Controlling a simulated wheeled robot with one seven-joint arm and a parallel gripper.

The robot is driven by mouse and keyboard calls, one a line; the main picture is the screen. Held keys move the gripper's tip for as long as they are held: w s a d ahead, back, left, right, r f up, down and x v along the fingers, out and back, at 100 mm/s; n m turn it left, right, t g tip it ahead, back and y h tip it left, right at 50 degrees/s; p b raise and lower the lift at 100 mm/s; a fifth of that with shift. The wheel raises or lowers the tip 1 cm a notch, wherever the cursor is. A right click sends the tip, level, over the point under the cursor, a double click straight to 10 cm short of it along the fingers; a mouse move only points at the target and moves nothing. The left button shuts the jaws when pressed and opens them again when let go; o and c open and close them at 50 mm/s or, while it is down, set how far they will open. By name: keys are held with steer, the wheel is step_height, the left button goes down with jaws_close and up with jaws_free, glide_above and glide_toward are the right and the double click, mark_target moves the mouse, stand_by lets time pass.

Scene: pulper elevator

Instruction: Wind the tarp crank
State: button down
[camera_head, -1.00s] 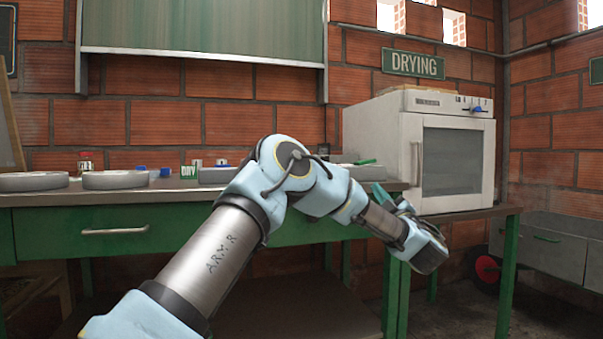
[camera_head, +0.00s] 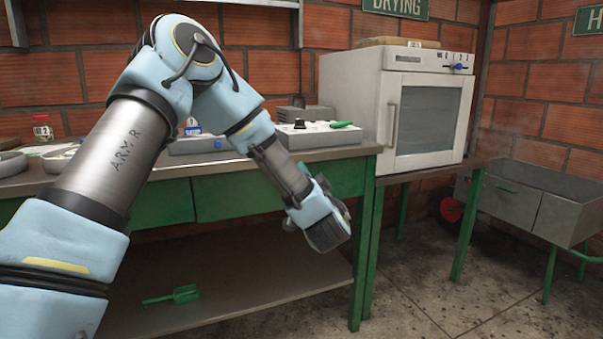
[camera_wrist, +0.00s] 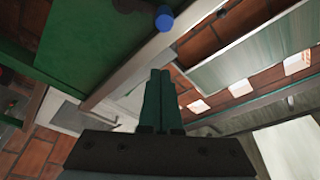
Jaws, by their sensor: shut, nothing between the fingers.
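No tarp or tarp crank can be made out for certain in either view. My gripper (camera_wrist: 160,74) shows in the wrist view with its two green fingers side by side, shut and empty. In the head view my arm reaches past the front of the bench, and its wrist end hangs before the bench's right end.
A green-framed bench (camera_head: 230,198) bears a white oven (camera_head: 428,112) and a grey control box (camera_head: 318,136) with a green handle. A green scoop (camera_head: 174,295) lies on the lower shelf. A metal cart (camera_head: 540,195) stands at the right. The floor between is clear.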

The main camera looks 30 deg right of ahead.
steer(key=w+f, duration=0.1)
steer(key=w, duration=0.5)
steer(key=shift+a+f, duration=0.25)
steer(key=shift+a, duration=0.2)
